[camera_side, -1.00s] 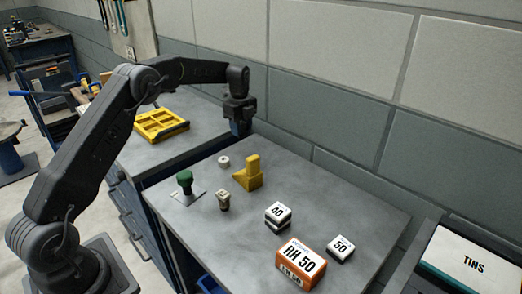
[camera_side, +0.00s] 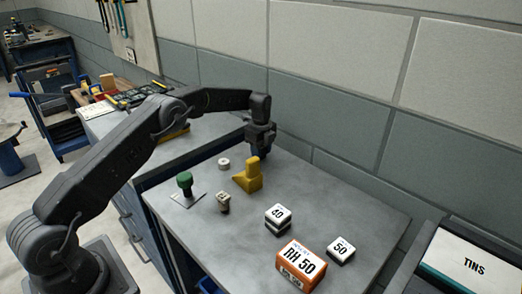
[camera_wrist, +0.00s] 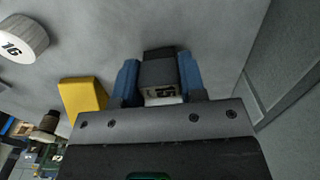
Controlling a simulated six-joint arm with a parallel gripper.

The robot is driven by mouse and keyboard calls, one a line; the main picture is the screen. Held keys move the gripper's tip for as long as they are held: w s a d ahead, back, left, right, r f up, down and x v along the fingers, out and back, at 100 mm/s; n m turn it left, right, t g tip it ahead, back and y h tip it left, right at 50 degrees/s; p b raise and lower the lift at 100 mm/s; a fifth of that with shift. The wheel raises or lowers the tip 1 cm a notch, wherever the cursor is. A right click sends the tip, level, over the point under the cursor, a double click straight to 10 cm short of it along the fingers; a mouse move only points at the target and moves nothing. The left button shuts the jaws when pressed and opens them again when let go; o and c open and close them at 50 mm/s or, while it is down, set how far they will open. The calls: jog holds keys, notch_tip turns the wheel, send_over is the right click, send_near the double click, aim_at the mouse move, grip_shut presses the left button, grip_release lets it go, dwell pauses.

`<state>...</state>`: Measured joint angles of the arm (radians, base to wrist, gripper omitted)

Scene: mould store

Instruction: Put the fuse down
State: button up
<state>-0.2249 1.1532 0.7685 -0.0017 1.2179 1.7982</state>
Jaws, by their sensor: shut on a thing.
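My gripper (camera_wrist: 158,80) is shut on a small dark grey block marked 15, the fuse (camera_wrist: 158,75), between its two blue fingers in the wrist view. In the side view my gripper (camera_side: 261,150) is low over the back of the grey table, behind the yellow stepped block (camera_side: 248,176). The fuse is hidden there. I cannot tell whether it touches the table.
A white disc (camera_side: 223,163) and a green knob on a plate (camera_side: 185,184) stand left of the yellow block. A small beige-topped piece (camera_side: 223,203), a block marked 40 (camera_side: 277,216), a block marked 50 (camera_side: 340,248) and an orange box (camera_side: 302,266) are nearer. The wall is close behind.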

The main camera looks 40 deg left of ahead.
jog(key=shift+f, duration=0.2)
jog(key=o, duration=0.9)
